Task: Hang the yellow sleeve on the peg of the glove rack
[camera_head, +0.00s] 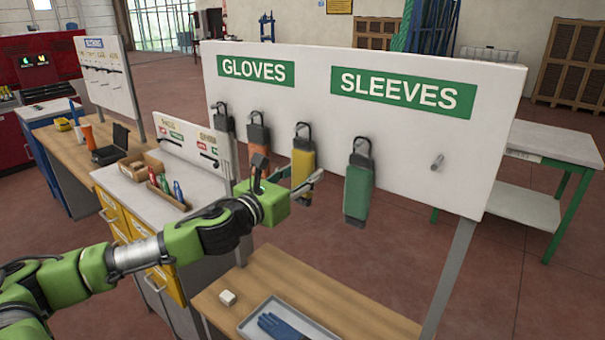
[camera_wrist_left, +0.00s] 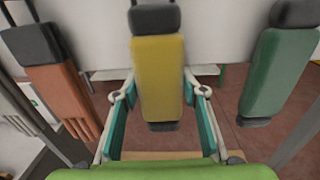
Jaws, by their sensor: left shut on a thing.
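The yellow sleeve (camera_head: 303,160) has a dark cuff with a loop on top and hangs upright at the board of the glove rack (camera_head: 400,130), left of the green sleeve (camera_head: 358,190). My left gripper (camera_head: 299,176) is at its lower part. In the left wrist view the yellow sleeve (camera_wrist_left: 159,75) stands between the two teal-padded fingers of my left gripper (camera_wrist_left: 163,100), which is shut on it. Its loop is cut off there. An empty peg (camera_head: 437,162) sticks out under the SLEEVES sign, right of the green sleeve. My right gripper is out of view.
An orange item (camera_head: 258,135) and a dark item (camera_head: 224,117) hang left of the yellow sleeve, under GLOVES. Below the board, a wooden table carries a tray (camera_head: 250,338) with a blue glove and a white block (camera_head: 227,297). The board right of the green sleeve is clear around the peg.

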